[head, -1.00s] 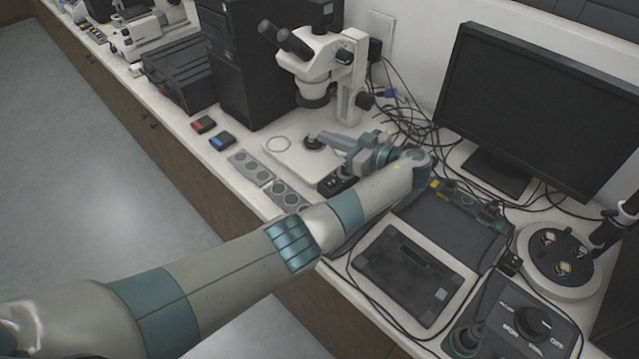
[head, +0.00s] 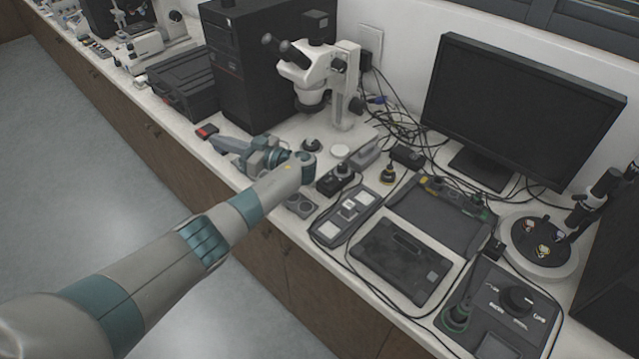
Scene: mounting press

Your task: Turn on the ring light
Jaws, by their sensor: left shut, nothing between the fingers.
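The white stereo microscope (head: 313,72) stands at the back wall, upright. A dark ring (head: 310,106), which looks like the ring light, sits under its head. I cannot tell whether it is lit. A small dark box with knobs (head: 338,180) stands on the bench just right of my left wrist; I cannot tell whether it is the light's control. My left gripper (head: 222,145) is shut and empty. It points left over the bench, near its front edge, in front of the microscope and apart from it. It hides part of the microscope base and grey plates. My right gripper is out of view.
A black computer tower (head: 245,70) and a black case (head: 183,85) stand left of the microscope. A red-topped box (head: 206,131) lies near my left fingers. Grey trays, a knobbed station (head: 505,310), loose cables and a monitor (head: 520,110) crowd the right side.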

